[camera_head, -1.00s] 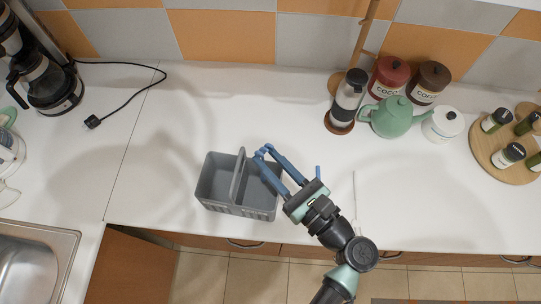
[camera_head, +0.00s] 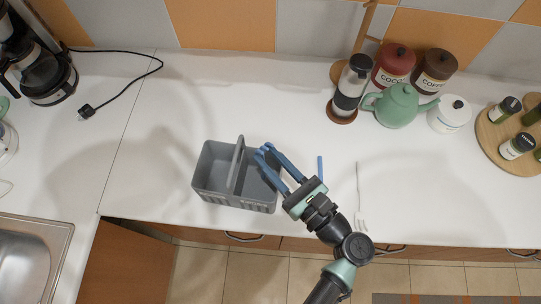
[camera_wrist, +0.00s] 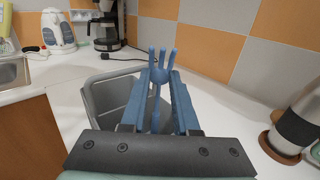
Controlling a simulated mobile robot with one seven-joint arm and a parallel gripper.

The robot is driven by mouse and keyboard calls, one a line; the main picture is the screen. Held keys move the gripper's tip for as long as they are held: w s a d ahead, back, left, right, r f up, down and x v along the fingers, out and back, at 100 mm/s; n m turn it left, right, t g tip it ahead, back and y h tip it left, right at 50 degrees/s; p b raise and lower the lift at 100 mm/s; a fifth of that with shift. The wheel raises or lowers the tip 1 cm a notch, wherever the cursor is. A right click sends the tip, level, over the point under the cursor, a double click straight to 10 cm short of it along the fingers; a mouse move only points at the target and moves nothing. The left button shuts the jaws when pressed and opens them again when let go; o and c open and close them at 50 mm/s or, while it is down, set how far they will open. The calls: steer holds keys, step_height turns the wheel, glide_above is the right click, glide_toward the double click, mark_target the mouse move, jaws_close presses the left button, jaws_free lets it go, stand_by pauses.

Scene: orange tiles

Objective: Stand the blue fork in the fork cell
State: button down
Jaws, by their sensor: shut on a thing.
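The blue fork (camera_wrist: 162,68) is in my gripper in the wrist view. Its tines point up past the fingertips and its handle runs down between the fingers. My gripper (camera_head: 266,151) is shut on it, and its blue fingers also show in the wrist view (camera_wrist: 160,88). In the head view the fingertips are over the right-hand compartment of the grey caddy (camera_head: 210,194); the fork is hard to tell from the fingers there. The caddy has a raised middle handle and also shows in the wrist view (camera_wrist: 103,98). I cannot tell which compartment is the fork cell.
A blue stick-like piece (camera_head: 320,167) and a pale fork (camera_head: 359,195) lie right of my gripper. A grinder (camera_head: 350,90), green teapot (camera_head: 397,105) and canisters stand at the back right. A sink (camera_head: 30,260) is at left. The counter behind the caddy is clear.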

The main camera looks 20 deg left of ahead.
steer(key=c, duration=0.6)
jaws_free()
steer(key=b+v, duration=0.3)
steer(key=v, duration=1)
stand_by(0.4)
